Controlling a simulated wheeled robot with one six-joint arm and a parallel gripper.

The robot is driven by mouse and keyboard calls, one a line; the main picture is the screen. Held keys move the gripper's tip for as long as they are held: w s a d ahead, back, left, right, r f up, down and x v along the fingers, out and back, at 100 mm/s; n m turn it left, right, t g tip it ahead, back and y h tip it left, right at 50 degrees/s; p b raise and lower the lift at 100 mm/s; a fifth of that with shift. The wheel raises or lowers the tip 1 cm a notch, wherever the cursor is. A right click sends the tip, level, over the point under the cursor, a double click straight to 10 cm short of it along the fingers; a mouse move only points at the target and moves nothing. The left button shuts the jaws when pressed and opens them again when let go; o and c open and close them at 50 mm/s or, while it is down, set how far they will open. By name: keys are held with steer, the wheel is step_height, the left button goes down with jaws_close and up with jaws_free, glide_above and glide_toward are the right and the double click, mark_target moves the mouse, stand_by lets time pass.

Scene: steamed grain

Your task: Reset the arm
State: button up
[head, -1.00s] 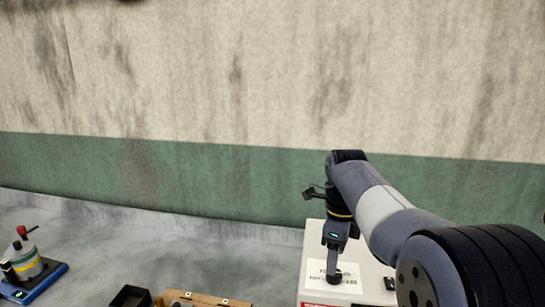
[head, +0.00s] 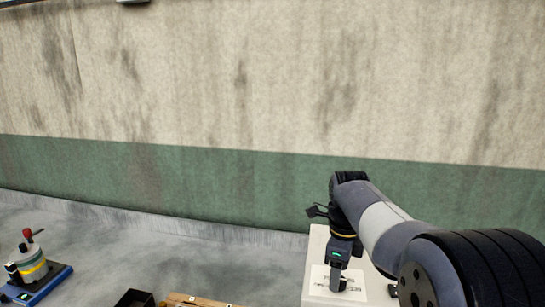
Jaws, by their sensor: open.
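My gripper (head: 338,283) points down at the lower right of the head view, at the end of my bent arm. It is over a white box-like surface (head: 318,251) that bears a printed label (head: 322,279). The fingers are small and dark in the picture, and I see nothing held between them. I cannot tell whether the fingertips touch the surface.
A blue-based device (head: 50,279) with a striped cylinder and a red knob stands at the far left. A black open box (head: 134,299) and a wooden case (head: 196,301) are cut off at the bottom edge. Bare grey floor lies between. A green-and-beige wall (head: 230,190) closes the back.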

step_height(320, 180, up, 10)
steer(key=f, duration=0.1)
step_height(320, 180, down, 10)
steer(key=shift+s+f+p, duration=0.1)
steer(key=shift+f+p, duration=0.05)
steer(key=shift+p, duration=0.15)
steer(key=shift+n, duration=0.3)
steer(key=n, duration=0.4)
steer(key=shift+n, duration=0.3)
steer(key=n, duration=1.2)
steer(key=n+b, duration=0.1)
steer(key=n, duration=0.5)
steer(key=shift+d, duration=0.1)
steer(key=shift+s, duration=0.15)
